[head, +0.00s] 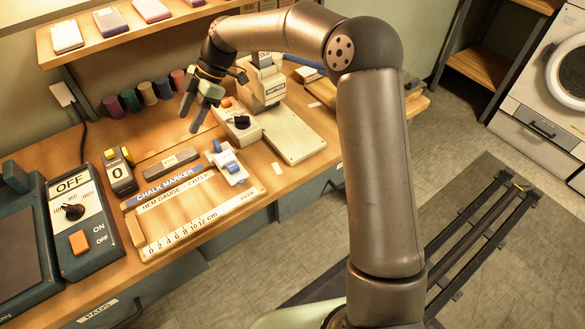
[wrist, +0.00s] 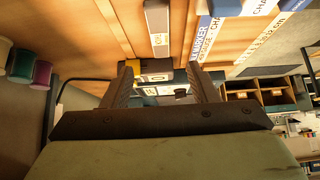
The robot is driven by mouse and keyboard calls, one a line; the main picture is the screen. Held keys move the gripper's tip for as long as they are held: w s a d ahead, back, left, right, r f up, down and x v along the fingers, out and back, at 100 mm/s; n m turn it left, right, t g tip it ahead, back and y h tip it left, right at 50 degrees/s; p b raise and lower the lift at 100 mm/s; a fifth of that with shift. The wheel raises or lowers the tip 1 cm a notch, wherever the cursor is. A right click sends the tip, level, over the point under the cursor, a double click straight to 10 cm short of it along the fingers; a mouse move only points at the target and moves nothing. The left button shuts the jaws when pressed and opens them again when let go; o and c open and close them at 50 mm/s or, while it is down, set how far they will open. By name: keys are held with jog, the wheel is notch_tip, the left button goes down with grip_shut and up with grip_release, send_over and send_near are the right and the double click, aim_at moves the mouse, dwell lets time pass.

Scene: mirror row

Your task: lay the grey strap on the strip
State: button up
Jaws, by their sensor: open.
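A grey bar (head: 160,167) with a yellow-and-white label lies flat on the wooden bench, between a tally counter and a wooden gauge board. It is the only grey, strap-like thing I make out; it also shows at the top of the wrist view (wrist: 157,18). A blue strip lettered CHALK MARKER (head: 168,188) runs along the board's back edge; I cannot tell whether it is the task's strip. My gripper (head: 190,120) is open and empty above the bench, behind the bar and in front of the spools. Its spread fingers also show in the wrist view (wrist: 160,72).
The tally counter (head: 121,176) stands left of the bar, with a control box (head: 82,225) beyond it. A sewing machine (head: 266,88) stands right of my gripper, thread spools (head: 147,93) behind. A shelf (head: 120,38) overhangs the back.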

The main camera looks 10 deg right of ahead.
jog(key=s+d+m+t+h, duration=0.3)
jog(key=s+d+m+h, duration=0.3)
jog(key=s+d+m, duration=1.3)
jog(key=s+d, duration=0.5)
jog(key=d, duration=0.1)
jog(key=shift+f+h, duration=0.15)
jog(key=shift+h, duration=0.15)
jog(key=shift+o, duration=0.5)
jog(key=s+d+f+m, duration=0.1)
jog(key=s+d+m, duration=0.2)
jog(key=s, duration=0.3)
jog(key=shift+s+d+f+m, duration=0.25)
jog(key=shift+f+m, duration=0.15)
jog(key=shift+m, duration=0.2)
